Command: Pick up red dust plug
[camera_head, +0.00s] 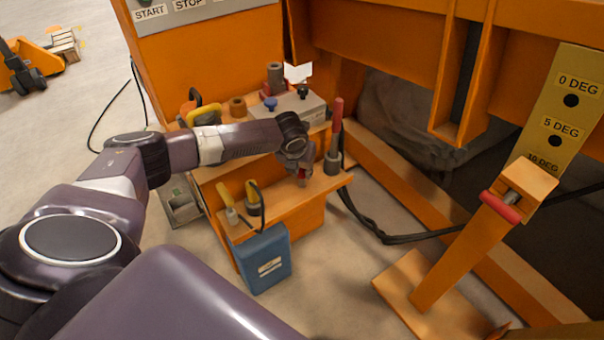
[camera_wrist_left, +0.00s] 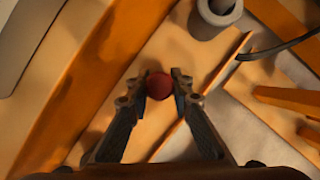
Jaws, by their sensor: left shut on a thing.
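The red dust plug (camera_wrist_left: 159,86) shows as a round red top between the fingers of my left gripper (camera_wrist_left: 160,88) in the left wrist view. The fingers are shut on it from both sides. In the head view my left gripper (camera_head: 301,172) is low over the orange shelf (camera_head: 268,217), and a small red part of the plug (camera_head: 302,175) shows at its tip. I cannot tell whether the plug touches the shelf. My right gripper is not in view.
A red-handled lever in a grey socket (camera_head: 332,163) stands just right of the gripper. Yellow-handled items (camera_head: 226,200) stand at the shelf's left end. A blue box (camera_head: 264,260) hangs at the shelf's front. A grey block (camera_head: 290,106) sits on the upper level behind the wrist.

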